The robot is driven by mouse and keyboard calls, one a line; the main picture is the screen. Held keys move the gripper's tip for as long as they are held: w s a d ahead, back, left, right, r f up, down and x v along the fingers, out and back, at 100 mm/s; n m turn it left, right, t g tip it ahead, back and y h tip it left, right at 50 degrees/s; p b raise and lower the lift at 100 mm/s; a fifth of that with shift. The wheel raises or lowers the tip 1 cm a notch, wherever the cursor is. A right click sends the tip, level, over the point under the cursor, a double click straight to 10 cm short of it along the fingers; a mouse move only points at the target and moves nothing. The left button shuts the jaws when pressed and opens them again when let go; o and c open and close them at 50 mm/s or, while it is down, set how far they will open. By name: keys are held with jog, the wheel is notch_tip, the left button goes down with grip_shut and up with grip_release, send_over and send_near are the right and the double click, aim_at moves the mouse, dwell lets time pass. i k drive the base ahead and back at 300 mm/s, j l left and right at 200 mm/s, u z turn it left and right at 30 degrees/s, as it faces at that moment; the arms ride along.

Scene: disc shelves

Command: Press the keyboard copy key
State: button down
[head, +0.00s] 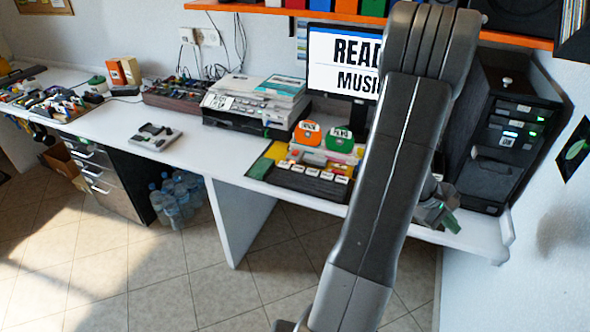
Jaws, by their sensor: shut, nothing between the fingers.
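The keyboard (262,168) is a colourful console with a row of dark keys bearing small white labels (312,172) along its front. Two large labelled buttons, one orange (307,132) and one green (340,139), stand at its back. The small labels are too tiny to read, so I cannot tell which one is the copy key. My gripper (440,217) is at the front edge of the desk, to the right of the keyboard and apart from it. It is shut and empty. My arm hides part of the gripper and the area just right of the keyboard.
A monitor (335,62) reading "READ MUSIC" stands behind the keyboard. A black computer tower (510,130) stands at the right. A printer (250,104) is left of the keyboard. The white desk (215,155) is clear between the keyboard and a small grey device (153,137).

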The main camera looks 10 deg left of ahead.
aim_at(285, 165)
jog(key=i+j, duration=0.1)
jog(key=i, duration=0.8)
jog(key=u, duration=1.95)
